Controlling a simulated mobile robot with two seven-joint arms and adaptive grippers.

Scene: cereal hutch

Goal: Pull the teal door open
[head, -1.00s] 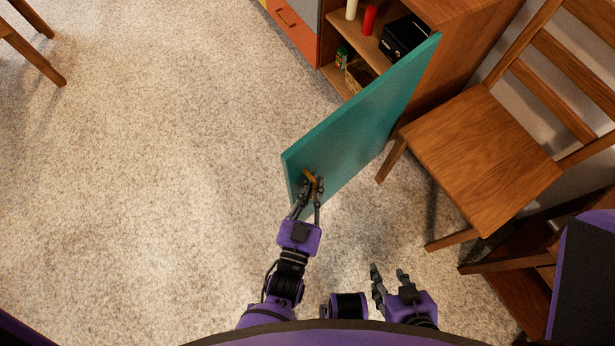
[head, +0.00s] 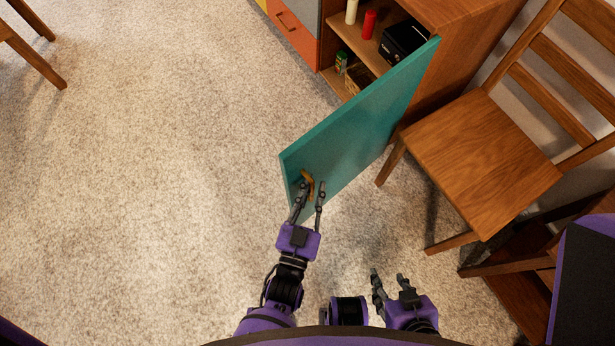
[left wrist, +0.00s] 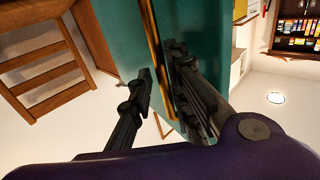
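The teal door (head: 355,128) stands swung wide open from the wooden cabinet, hinged at its far right end. Its brass handle (head: 308,183) is near the free end, on the face towards my grippers. My left gripper (head: 312,186) is open at the handle, with its fingers spread. In the left wrist view the teal door (left wrist: 115,35) fills the middle, and the handle (left wrist: 152,45) runs between the spread fingers (left wrist: 160,70). I cannot tell whether a finger touches it. My right gripper (head: 389,279) is open and empty, low and apart from the door.
The open cabinet (head: 465,60) holds a red candle (head: 369,21), a white candle (head: 351,11), a black box (head: 403,40) and a green container (head: 341,62). A wooden chair (head: 480,155) stands close to the right of the door.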

